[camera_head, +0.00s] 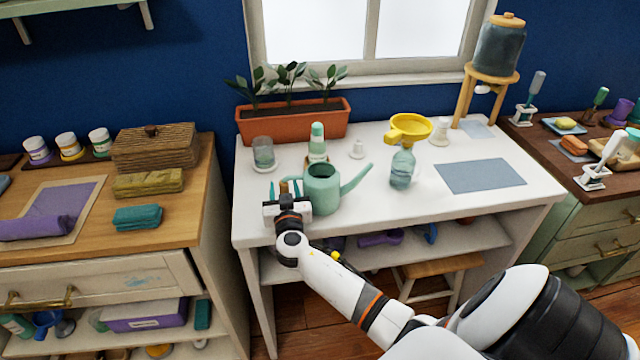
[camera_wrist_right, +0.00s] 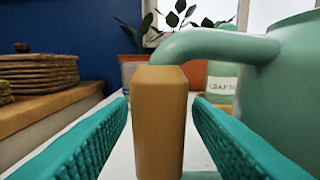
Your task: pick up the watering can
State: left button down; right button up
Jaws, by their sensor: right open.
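The green watering can (camera_head: 322,190) stands upright on the white table, with its spout pointing right. Its handle is on the left and carries a brown grip (camera_wrist_right: 159,125), which stands upright in the right wrist view. My right gripper (camera_head: 284,188) is open at the handle side of the can. In the right wrist view, its teal fingers lie on either side of the brown grip, with a gap visible on each side. The can's body (camera_wrist_right: 285,90) fills the right of that view. My left gripper is not in view.
Close behind the can stand a green-capped bottle (camera_head: 317,143) and a glass jar (camera_head: 263,154). A planter (camera_head: 293,120) is at the back. A clear bottle (camera_head: 402,168) with a yellow funnel (camera_head: 408,128) stands to the right. The table's front right (camera_head: 450,208) is clear.

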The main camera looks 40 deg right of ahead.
jog(key=shift+w+d, duration=0.35)
jog(key=shift+w, duration=0.2)
grip_shut()
dwell(0.8)
jog(key=shift+r, duration=0.1)
